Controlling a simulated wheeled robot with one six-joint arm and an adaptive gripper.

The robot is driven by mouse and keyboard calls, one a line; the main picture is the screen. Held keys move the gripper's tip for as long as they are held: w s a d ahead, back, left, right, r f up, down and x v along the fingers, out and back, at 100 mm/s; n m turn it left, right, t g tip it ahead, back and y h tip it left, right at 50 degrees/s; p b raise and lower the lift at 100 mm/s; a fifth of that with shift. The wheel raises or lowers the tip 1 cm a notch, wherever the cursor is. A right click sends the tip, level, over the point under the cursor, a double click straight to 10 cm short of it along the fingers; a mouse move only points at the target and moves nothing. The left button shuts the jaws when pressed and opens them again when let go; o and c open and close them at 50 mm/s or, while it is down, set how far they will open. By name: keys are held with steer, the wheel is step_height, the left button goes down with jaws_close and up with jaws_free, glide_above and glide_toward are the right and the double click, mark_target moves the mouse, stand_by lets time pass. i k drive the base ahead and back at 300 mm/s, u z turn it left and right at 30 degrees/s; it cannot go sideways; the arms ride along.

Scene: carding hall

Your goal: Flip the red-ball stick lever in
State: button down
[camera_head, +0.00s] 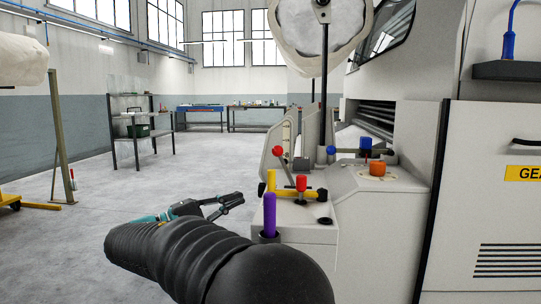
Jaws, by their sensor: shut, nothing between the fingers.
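The red-ball stick lever (278,151) stands on the pale machine's control housing, right of the picture's middle. Its thin stick leans, with the red ball at the upper left and the foot lower right among yellow and red parts. The foot is partly hidden by them. My gripper (238,201) is left of the housing, lower than the red ball and apart from the lever. Its dark fingers point right, and it is shut and empty. My black arm covers the lower middle of the picture.
Close to the lever are a yellow upright handle (271,181), a red knob (301,183) and a purple handle (269,214). An orange knob (377,169) and a blue handle (366,144) sit farther right. The floor to the left is open, with a shelf rack (133,116) behind.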

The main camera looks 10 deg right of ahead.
mark_target(277, 150)
steer(key=u, duration=0.05)
steer(key=i, duration=0.9)
